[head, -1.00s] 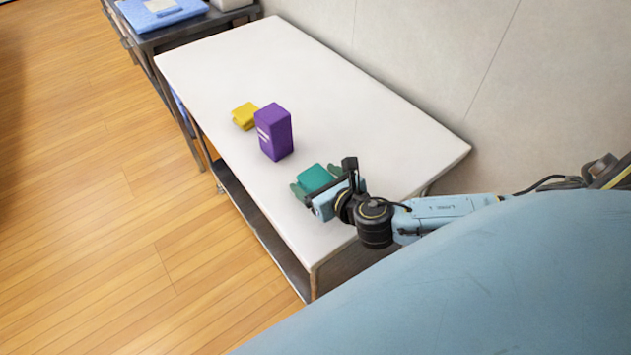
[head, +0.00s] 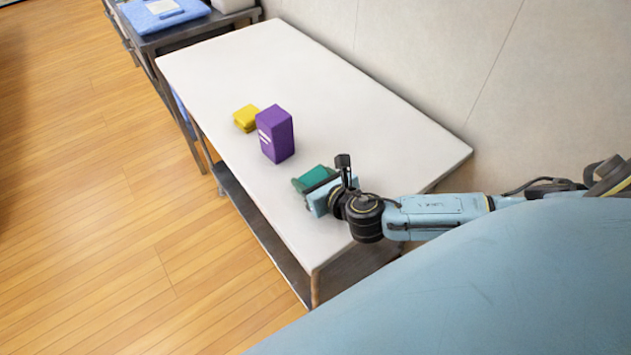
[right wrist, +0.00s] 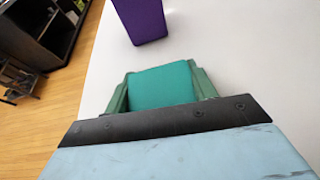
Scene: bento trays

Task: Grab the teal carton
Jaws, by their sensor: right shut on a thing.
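The teal carton (head: 312,177) is near the front of the white table, partly hidden by my right gripper in the head view. In the right wrist view the teal carton (right wrist: 161,85) sits between the two green fingers of my right gripper (right wrist: 163,80), one on each side. My right gripper (head: 311,181) is shut on it. I cannot tell whether the carton touches the table. My left gripper is not in view.
A tall purple box (head: 275,134) stands just beyond the carton, and it also shows in the right wrist view (right wrist: 142,18). A small yellow block (head: 246,118) lies behind the box. The white table (head: 370,115) is clear at the right and far end. A wall runs along its right side.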

